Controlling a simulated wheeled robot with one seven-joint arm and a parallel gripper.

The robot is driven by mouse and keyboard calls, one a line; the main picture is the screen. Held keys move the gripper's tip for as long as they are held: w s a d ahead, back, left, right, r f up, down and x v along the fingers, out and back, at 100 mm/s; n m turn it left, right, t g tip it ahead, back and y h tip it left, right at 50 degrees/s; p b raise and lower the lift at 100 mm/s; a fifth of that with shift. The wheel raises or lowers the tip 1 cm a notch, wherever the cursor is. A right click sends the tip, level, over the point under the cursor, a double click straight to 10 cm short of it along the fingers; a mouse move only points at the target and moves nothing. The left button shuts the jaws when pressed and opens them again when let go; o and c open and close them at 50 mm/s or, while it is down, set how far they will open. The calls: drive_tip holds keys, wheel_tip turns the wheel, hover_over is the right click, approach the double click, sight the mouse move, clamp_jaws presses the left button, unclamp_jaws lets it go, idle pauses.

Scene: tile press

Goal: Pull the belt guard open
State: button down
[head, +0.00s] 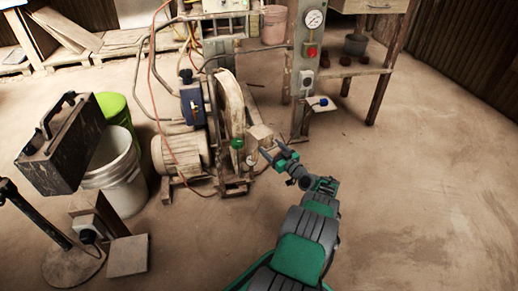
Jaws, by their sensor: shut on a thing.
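The belt guard (230,104) is a tall, curved, cream-coloured cover on the machine in the middle of the head view. It stands upright beside the blue pump part and the motor. My gripper (271,153) is at the guard's lower right front side, at the end of my green and grey arm. It is shut on a part of the guard, but its fingers and the small size hide the exact grip. A green knob (238,143) sits just left of the gripper. I cannot tell how far open the guard is.
A motor (180,153) with hoses stands left of the guard. A post with a gauge (314,18) and a wooden table (366,70) stand behind right. A white bucket (121,185) and a black case (68,150) are at left. The right floor is clear.

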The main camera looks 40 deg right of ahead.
drive_tip(key=shift+s+d+r, duration=0.15)
drive_tip(key=shift+d+r, duration=0.05)
drive_tip(key=shift+r, duration=0.05)
drive_tip(key=shift+c, duration=2.4)
unclamp_jaws()
drive_tip(key=shift+s+d, duration=0.1)
drive_tip(key=s+p, duration=0.1)
drive_tip(key=s, duration=0.1)
drive_tip(key=s+p, duration=0.1)
drive_tip(key=s, duration=0.2)
drive_tip(key=s+a+p, duration=0.1)
drive_tip(key=s, duration=0.1)
drive_tip(key=shift+s, duration=0.35)
